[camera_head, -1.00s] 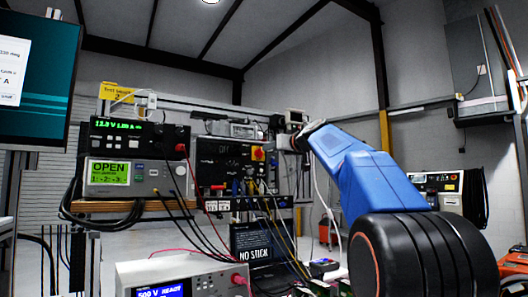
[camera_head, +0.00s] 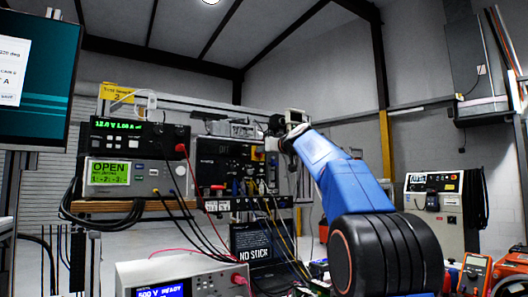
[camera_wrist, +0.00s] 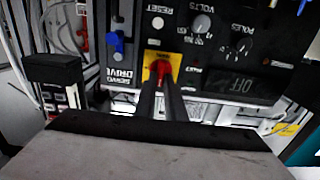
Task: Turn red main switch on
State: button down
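The red main switch (camera_wrist: 161,71) is a red knob on a yellow plate (camera_wrist: 152,58), on a black servo drive panel (camera_wrist: 215,85). The panel appears upside down in the wrist view, and its display (camera_wrist: 240,86) reads OFF. In the head view the yellow plate (camera_head: 257,155) is small, and the knob is hard to make out. The two dark fingers of my gripper (camera_wrist: 160,88) reach up to the red knob, with a narrow gap between them. Their tips are at or just in front of the knob. I cannot tell whether they touch or clasp it.
RESET button (camera_wrist: 157,22) and selector dials (camera_wrist: 201,24) sit near the switch. Cables (camera_head: 270,225) hang below the panel. Stacked instruments (camera_head: 125,178) stand left, and a white meter (camera_head: 180,278) is in front.

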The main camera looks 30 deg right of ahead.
dwell(0.4)
jog(key=m, duration=1.2)
jog(key=d+f+m, duration=0.1)
jog(key=m, duration=0.5)
dwell(0.5)
jog(key=shift+f, duration=0.1)
jog(key=c, duration=1.8)
grip_release()
jog(key=shift+d, duration=0.1)
